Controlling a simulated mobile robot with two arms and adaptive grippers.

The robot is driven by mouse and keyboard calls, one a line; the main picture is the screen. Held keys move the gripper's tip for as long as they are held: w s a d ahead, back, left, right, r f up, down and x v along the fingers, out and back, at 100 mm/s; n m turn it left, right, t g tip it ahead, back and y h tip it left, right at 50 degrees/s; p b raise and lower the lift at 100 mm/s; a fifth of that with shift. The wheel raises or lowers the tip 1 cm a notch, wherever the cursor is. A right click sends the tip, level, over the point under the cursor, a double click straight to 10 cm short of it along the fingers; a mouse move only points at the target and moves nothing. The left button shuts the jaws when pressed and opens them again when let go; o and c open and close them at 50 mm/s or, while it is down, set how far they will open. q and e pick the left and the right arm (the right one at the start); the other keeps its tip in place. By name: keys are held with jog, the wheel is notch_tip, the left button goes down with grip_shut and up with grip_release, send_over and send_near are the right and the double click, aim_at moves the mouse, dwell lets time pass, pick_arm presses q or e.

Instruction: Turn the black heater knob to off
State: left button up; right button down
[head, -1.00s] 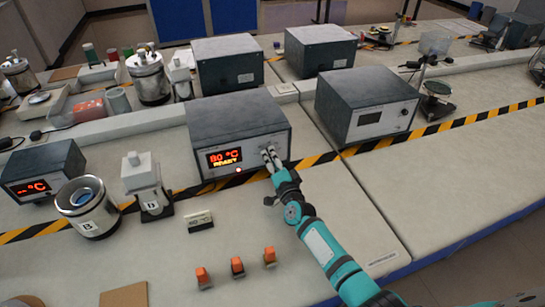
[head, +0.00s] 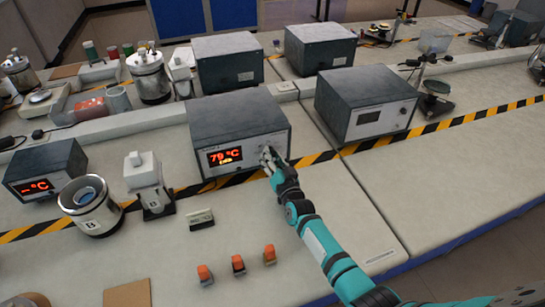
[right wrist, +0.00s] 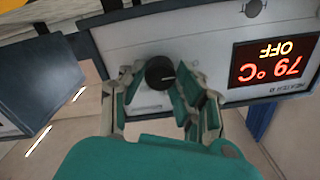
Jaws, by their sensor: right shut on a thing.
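The heater (head: 236,125) is a dark grey box with a light front panel. Its display (head: 226,156) reads 79 °C; in the right wrist view the display (right wrist: 273,63), seen upside down, also shows the word OFF. In the head view the gripper hides the knob. My left gripper is not in view.
A second grey box (head: 367,105) stands to the right. Several orange-topped items (head: 238,264) stand in front. The bench right of my arm is clear.

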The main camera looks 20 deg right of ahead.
jog(key=shift+f, duration=0.15)
jog(key=c, duration=0.9)
grip_release()
jog(key=shift+c, duration=0.2)
jog(key=s, duration=1.2)
jog(key=shift+d, duration=0.2)
jog(key=shift+s, duration=0.1)
